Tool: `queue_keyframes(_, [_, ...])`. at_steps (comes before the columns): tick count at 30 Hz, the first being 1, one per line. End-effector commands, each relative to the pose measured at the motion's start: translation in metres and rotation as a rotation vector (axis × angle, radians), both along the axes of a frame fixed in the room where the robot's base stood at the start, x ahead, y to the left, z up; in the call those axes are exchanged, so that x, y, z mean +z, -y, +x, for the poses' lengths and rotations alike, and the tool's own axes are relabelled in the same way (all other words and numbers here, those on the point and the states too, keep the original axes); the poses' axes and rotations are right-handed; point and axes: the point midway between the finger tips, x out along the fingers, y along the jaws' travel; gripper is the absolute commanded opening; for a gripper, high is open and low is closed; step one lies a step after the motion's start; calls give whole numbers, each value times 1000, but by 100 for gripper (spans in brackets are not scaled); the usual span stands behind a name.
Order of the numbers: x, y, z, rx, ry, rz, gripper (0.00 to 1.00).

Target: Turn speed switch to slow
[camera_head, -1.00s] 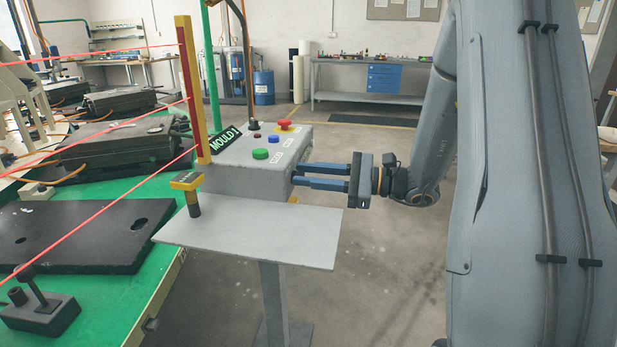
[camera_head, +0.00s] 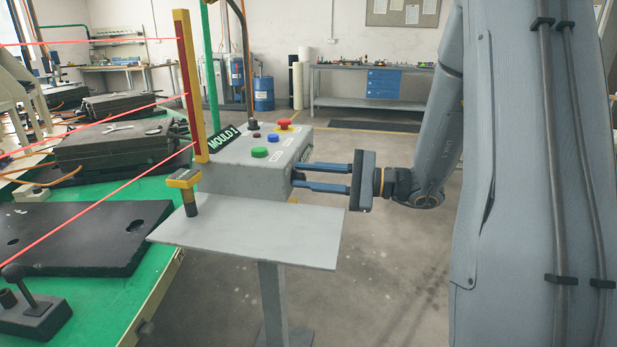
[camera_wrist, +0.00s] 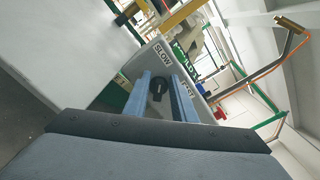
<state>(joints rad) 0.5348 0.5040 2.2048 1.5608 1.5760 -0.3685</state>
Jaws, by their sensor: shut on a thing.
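The control box (camera_head: 240,160) labelled MOULD 1 stands on a post with a grey shelf. My gripper (camera_head: 297,176) reaches its right side from the right, with its two blue fingers level. In the wrist view the dark speed switch (camera_wrist: 158,88) is a small round knob between the fingertips, and my gripper (camera_wrist: 160,86) is shut on it. A SLOW label (camera_wrist: 162,52) and a FAST label (camera_wrist: 188,86) show on the face beyond the knob. Which label the knob points to I cannot tell. In the head view the switch is hidden.
Green (camera_head: 259,152), blue (camera_head: 272,138) and red (camera_head: 285,122) buttons sit on the box top. The grey shelf (camera_head: 260,235) juts out below the fingers. A yellow post (camera_head: 190,90) with red beams stands left. Open floor lies to the right.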

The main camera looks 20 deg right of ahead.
Motion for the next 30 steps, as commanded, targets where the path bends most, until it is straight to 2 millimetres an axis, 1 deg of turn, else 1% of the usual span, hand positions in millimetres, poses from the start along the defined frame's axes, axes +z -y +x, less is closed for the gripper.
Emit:
queue_keyframes(5, [0, 0, 0, -1, 0, -1, 1])
queue_keyframes(6, [0, 0, 0, -1, 0, -1, 25])
queue_keyframes(7, [0, 0, 0, -1, 0, -1, 30])
queue_keyframes(17, [0, 3, -1, -1, 0, 0, 30])
queue_keyframes(20, [0, 11, -5, -2, 0, -1, 30])
queue_keyframes(27, [-1, 45, -25, -5, 0, -1, 30])
queue_keyframes(30, [-1, 57, -32, -4, -1, -1, 30])
